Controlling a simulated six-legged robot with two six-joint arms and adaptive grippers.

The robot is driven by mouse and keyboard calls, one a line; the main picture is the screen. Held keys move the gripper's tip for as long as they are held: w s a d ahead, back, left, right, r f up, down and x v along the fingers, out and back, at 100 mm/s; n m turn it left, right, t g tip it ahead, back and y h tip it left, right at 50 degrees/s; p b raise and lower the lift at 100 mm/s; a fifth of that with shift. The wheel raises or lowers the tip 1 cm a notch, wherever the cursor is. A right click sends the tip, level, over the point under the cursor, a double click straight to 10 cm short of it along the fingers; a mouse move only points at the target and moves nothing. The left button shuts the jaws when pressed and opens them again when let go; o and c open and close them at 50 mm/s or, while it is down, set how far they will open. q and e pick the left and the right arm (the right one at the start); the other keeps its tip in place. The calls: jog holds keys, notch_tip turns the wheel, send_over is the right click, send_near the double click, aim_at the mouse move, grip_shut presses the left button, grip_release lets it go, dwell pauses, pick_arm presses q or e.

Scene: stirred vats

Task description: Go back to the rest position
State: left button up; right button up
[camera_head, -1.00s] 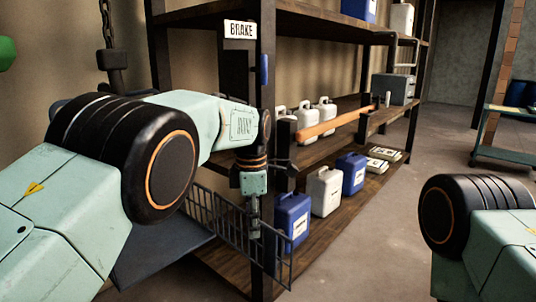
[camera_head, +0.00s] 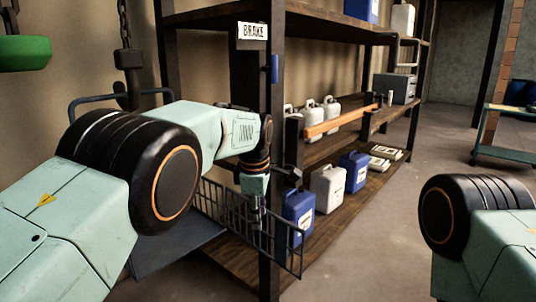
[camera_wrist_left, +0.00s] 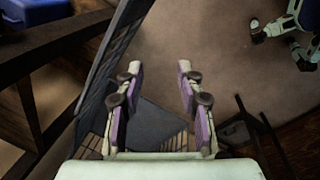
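My left gripper (camera_head: 257,212) hangs below the pale green left wrist, in front of the shelf rack and beside a dark wire basket (camera_head: 284,252). In the left wrist view, the left gripper (camera_wrist_left: 158,88) has its two purple-padded fingers wide apart with nothing between them. The basket's mesh wall (camera_wrist_left: 108,62) is close to the left finger there, and I cannot tell if they touch. In the head view the left fingers are small and dark. My right gripper is out of view; only part of my right arm shows at lower right.
A dark shelf rack (camera_head: 272,120) holds blue and white canisters (camera_head: 327,188). An orange bar (camera_head: 340,121) runs along its middle level. A BRAKE sign (camera_head: 253,31) is on its post. A chain with a hook (camera_head: 127,60) hangs at left. The floor (camera_head: 375,235) at centre right is clear.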

pick_arm(q)
jog(key=s+a+f+m+t, duration=0.1)
jog(key=s+a+f+m, duration=0.1)
jog(key=a+f+m, duration=0.5)
jog(key=s+a+f+m+t, duration=0.2)
jog(key=a+f+m, duration=0.1)
jog(key=f, duration=0.8)
jog(key=s+a+f+m, duration=0.2)
jog(key=s+a+f, duration=0.15)
jog(key=s, duration=0.35)
jog(key=s+a+f+m, duration=0.3)
jog(key=s+f, duration=0.2)
jog(key=s, duration=0.2)
jog(key=s+a+g, duration=0.2)
jog(key=s, duration=1.3)
jog(key=s+a+g+p, duration=0.1)
jog(key=s+g, duration=0.2)
jog(key=s, duration=1.2)
jog(key=shift+a+f+m+p, duration=0.3)
jog(key=shift+a+f+m, duration=0.05)
jog(key=shift+a+m, duration=0.05)
